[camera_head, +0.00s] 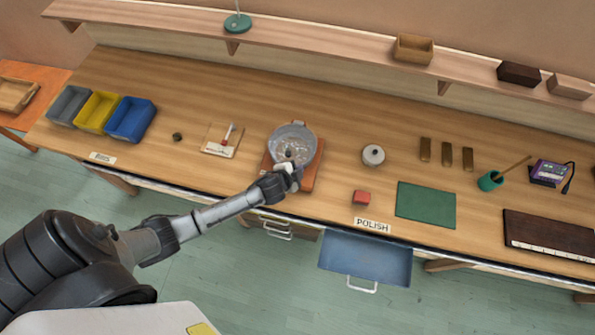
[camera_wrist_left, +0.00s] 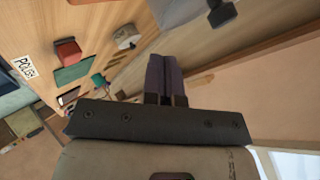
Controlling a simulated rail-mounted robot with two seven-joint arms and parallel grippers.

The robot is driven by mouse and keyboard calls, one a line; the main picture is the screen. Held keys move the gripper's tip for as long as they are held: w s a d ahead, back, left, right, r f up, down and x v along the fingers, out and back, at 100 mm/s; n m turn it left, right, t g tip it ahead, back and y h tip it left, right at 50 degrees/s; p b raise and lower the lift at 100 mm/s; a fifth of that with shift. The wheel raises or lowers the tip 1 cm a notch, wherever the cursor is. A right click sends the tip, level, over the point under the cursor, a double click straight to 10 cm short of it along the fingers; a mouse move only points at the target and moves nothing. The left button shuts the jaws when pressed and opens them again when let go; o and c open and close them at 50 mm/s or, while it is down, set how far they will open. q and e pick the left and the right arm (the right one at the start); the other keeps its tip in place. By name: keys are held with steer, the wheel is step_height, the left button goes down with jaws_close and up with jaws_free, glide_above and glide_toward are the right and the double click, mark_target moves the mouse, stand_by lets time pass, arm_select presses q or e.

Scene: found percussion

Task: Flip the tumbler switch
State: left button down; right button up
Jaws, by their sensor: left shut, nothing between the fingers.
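A light board with a small upright white and red lever (camera_head: 227,132), apparently the tumbler switch, lies on the bench left of the grey metal pot (camera_head: 275,143). My left gripper (camera_head: 289,160) is over the front of the pot, to the right of the switch board and apart from it. In the left wrist view its dark fingers (camera_wrist_left: 164,78) are together with nothing between them. The switch does not show in that view. The fingers hide part of the scene there. My right gripper is in neither view.
The pot sits on an orange-brown base (camera_head: 311,172). Blue (camera_head: 131,119), yellow and grey bins stand at the left. A red block (camera_head: 361,198) and a round pale object (camera_head: 373,155) lie right of the pot. An open blue drawer (camera_head: 366,259) juts from the front. Bench around the switch board is mostly clear.

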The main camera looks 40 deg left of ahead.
arm_select(q)
steer(key=f+b, duration=0.2)
steer(key=f, duration=0.1)
steer(key=f+b, duration=0.1)
steer(key=b, duration=0.1)
steer(key=shift+w+a+f, duration=0.2)
steer(key=shift+w+f, duration=0.05)
steer(key=shift+f, duration=0.15)
steer(key=shift+w+f+b, duration=0.15)
steer(key=shift+f+b, duration=0.6)
steer(key=shift+f, duration=0.15)
steer(key=shift+a, duration=0.1)
stand_by(0.6)
steer(key=shift+w+f, duration=0.1)
steer(key=shift+f, duration=0.45)
stand_by(0.5)
steer(key=shift+f+b, duration=0.25)
steer(key=shift+b, duration=0.15)
steer(key=shift+r, duration=0.15)
stand_by(0.3)
